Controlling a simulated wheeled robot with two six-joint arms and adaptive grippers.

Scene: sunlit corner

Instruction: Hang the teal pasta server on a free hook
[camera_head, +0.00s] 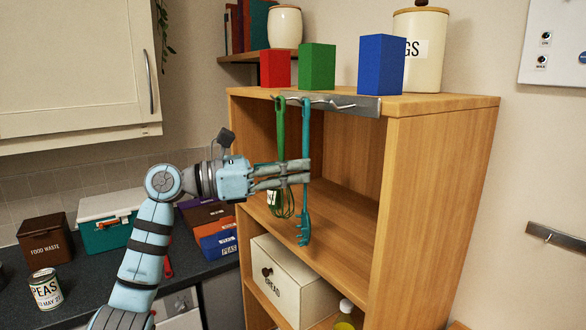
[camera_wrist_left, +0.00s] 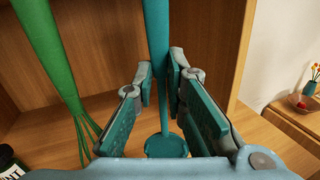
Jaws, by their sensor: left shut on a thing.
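The teal pasta server (camera_head: 305,132) is upright in front of the wooden shelf unit, head down, its top at the metal hook rail (camera_head: 362,106). I cannot tell whether its top is over a hook. My left gripper (camera_head: 305,172) is shut on its handle, which also shows between the fingers in the left wrist view (camera_wrist_left: 157,35). A green whisk (camera_head: 280,125) hangs on the rail just left of it; it is also at the left in the wrist view (camera_wrist_left: 50,50). Bare hooks show on the rail to the right of the server. My right gripper is out of view.
Red (camera_head: 275,69), green (camera_head: 317,67) and blue (camera_head: 381,65) blocks and a lidded jar (camera_head: 425,45) stand on the shelf unit (camera_head: 440,108). A cream bread box (camera_head: 290,282) sits on a lower shelf. The counter at left holds several boxes and a can (camera_head: 46,290).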

